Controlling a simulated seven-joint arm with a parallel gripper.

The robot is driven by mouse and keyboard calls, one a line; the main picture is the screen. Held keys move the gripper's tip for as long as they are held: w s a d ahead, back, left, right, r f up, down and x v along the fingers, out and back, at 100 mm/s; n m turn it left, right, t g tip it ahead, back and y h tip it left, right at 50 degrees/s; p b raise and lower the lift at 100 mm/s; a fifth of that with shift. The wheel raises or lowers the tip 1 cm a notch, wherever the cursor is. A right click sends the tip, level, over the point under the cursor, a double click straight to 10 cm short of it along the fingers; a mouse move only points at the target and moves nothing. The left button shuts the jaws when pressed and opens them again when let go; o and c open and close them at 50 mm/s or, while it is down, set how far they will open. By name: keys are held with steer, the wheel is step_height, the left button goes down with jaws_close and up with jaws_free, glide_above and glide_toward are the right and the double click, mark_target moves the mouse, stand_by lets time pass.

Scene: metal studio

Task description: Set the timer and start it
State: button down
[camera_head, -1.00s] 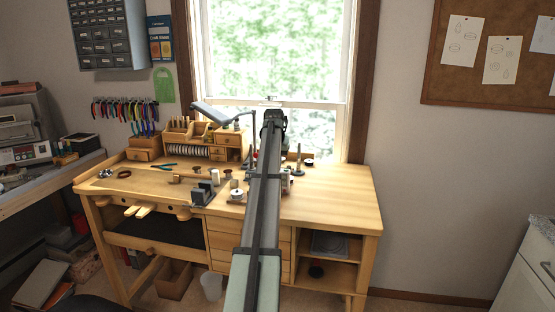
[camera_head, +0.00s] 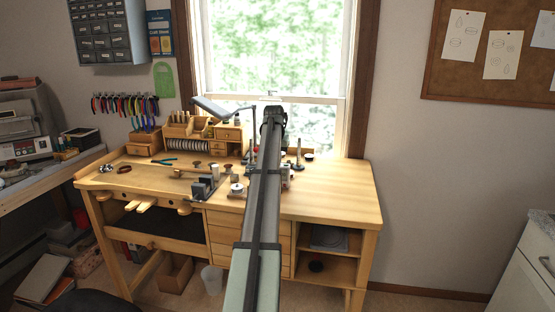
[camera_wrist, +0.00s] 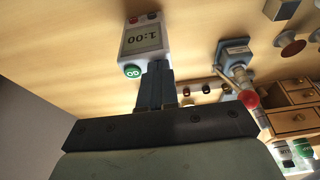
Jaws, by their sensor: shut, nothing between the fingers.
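The timer (camera_wrist: 147,40) is a pale box at the upper middle of the wrist view. Its display reads 1:00, seen turned over. A green GO button (camera_wrist: 133,71) is at its near end, and a red button (camera_wrist: 153,15) and a dark button (camera_wrist: 133,20) are at its far end. My gripper (camera_wrist: 156,66) is shut and empty, its fingertips at the timer's near end just right of the GO button. I cannot tell whether they touch it. In the head view my arm covers the fingertips and I cannot make out the timer clearly.
The wooden bench (camera_head: 330,200) has clear room at its right. A tool with a red ball knob (camera_wrist: 249,99) stands right of the fingers. Small wooden drawers (camera_wrist: 291,121) are at lower right. A desk lamp (camera_head: 222,108) rises behind the bench's left-middle part.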

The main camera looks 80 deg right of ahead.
step_height(320, 180, up, 4)
steer(key=shift+f, duration=0.1)
steer(key=v, duration=1)
steer(key=shift+s, duration=0.1)
steer(key=s, duration=0.3)
steer(key=shift+s+d+r, duration=0.1)
steer(key=shift+r, duration=0.25)
glide_toward(286, 165)
steer(key=x, duration=0.2)
steer(key=d+x, duration=0.1)
steer(key=x, duration=0.2)
steer(key=shift+d, duration=0.15)
steer(key=shift+f, duration=0.7)
